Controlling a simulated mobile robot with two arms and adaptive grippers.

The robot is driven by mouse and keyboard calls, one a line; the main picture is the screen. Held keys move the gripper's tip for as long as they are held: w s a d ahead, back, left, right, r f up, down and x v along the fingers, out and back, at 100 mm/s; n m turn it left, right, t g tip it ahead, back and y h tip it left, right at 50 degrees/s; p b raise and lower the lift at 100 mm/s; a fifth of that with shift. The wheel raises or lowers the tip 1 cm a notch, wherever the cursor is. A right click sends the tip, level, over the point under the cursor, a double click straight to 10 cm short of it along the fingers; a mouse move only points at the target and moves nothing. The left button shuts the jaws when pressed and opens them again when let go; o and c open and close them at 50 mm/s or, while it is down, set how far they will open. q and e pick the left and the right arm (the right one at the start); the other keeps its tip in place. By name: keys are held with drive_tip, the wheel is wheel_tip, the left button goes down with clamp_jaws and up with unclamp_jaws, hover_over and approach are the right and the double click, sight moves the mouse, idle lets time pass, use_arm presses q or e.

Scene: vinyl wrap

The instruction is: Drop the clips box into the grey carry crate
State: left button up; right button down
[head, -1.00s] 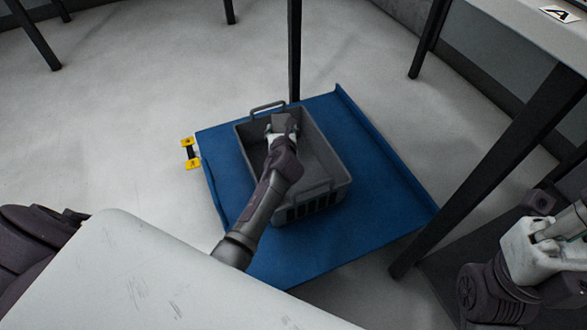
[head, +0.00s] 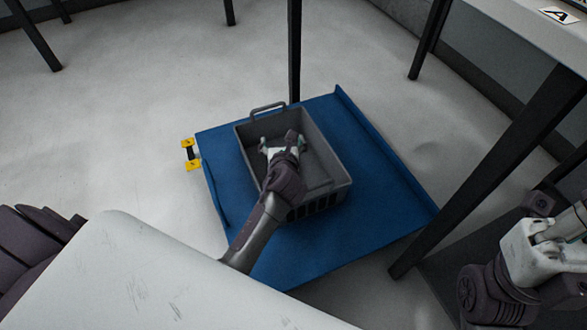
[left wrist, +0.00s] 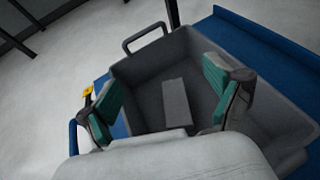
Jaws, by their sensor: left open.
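The grey carry crate (head: 331,187) stands on a blue platform, with its open top facing up. My left gripper (head: 283,146) is over and partly inside the crate, with its fingers spread and nothing between them. In the left wrist view, the clips box, a plain grey block (left wrist: 176,103), lies on the crate floor beyond the green-padded fingers of my left gripper (left wrist: 165,98), apart from both. In the head view the box is hidden or too dark to make out. A white part of my right arm shows at the lower right; its fingers cannot be made out.
The blue platform (head: 385,205) has a raised edge on its right side, with bare room around the crate. Yellow brackets (head: 190,154) sit at its left edge. A dark table leg (head: 485,175) stands at the right and a thin post (head: 294,50) behind the crate.

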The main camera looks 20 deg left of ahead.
use_arm(q)
drive_tip(key=v, duration=0.4)
drive_tip(key=shift+s+d+r, duration=0.2)
drive_tip(key=shift+s, duration=0.1)
